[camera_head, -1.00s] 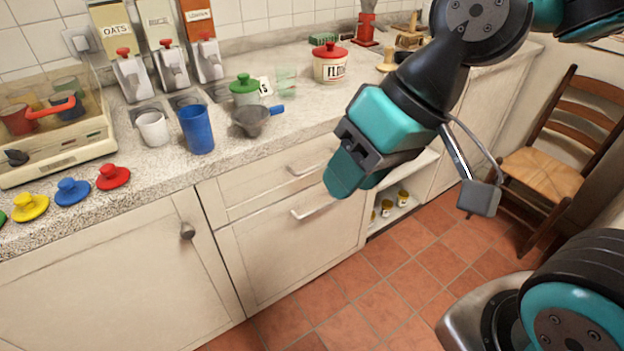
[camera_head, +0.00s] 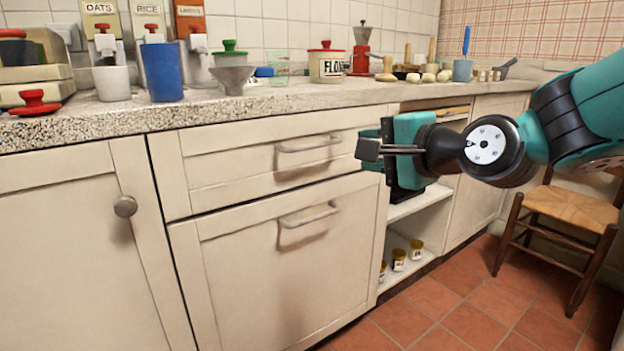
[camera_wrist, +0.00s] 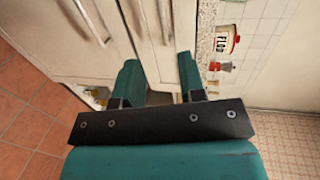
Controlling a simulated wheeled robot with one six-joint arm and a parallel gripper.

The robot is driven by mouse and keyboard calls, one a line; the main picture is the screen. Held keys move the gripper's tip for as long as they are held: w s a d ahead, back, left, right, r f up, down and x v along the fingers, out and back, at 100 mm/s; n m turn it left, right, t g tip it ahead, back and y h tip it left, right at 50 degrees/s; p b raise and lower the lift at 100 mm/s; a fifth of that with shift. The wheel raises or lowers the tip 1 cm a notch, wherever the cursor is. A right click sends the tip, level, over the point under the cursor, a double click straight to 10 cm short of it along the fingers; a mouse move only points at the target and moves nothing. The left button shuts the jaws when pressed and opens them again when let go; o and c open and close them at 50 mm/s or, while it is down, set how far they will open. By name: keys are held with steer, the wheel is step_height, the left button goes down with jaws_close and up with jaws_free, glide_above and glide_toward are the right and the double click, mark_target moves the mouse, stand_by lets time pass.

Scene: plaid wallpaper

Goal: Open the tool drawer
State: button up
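Two cream drawer fronts sit one above the other under the counter in the head view. The upper drawer (camera_head: 235,160) and the lower drawer (camera_head: 250,265) both look shut. The upper drawer has a metal bar handle (camera_head: 308,151), and the lower one has a similar handle (camera_head: 310,217). No label shows which is the tool drawer. My gripper (camera_head: 388,150) is right of the upper handle, at about its height in the picture, and apart from it. In the wrist view its two teal fingers (camera_wrist: 158,80) are spread and empty. The upper handle (camera_wrist: 166,18) shows beyond them.
The speckled counter (camera_head: 290,100) above holds a flour tin (camera_head: 327,65), a blue cup (camera_head: 163,72) and a grey funnel (camera_head: 233,78). An open shelf (camera_head: 405,255) with small jars is right of the drawers. A wooden chair (camera_head: 565,207) stands at right. The tiled floor in front is clear.

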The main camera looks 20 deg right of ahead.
steer(key=p, duration=1.5)
glide_toward(314, 146)
steer(key=w, duration=0.2)
steer(key=p+x, duration=0.1)
steer(key=x, duration=0.3)
steer(key=p+x, duration=0.1)
steer(key=x, duration=0.4)
steer(key=shift+s+a+f, duration=0.2)
steer(key=shift+a, duration=0.05)
steer(key=shift+c, duration=0.5)
jaws_close()
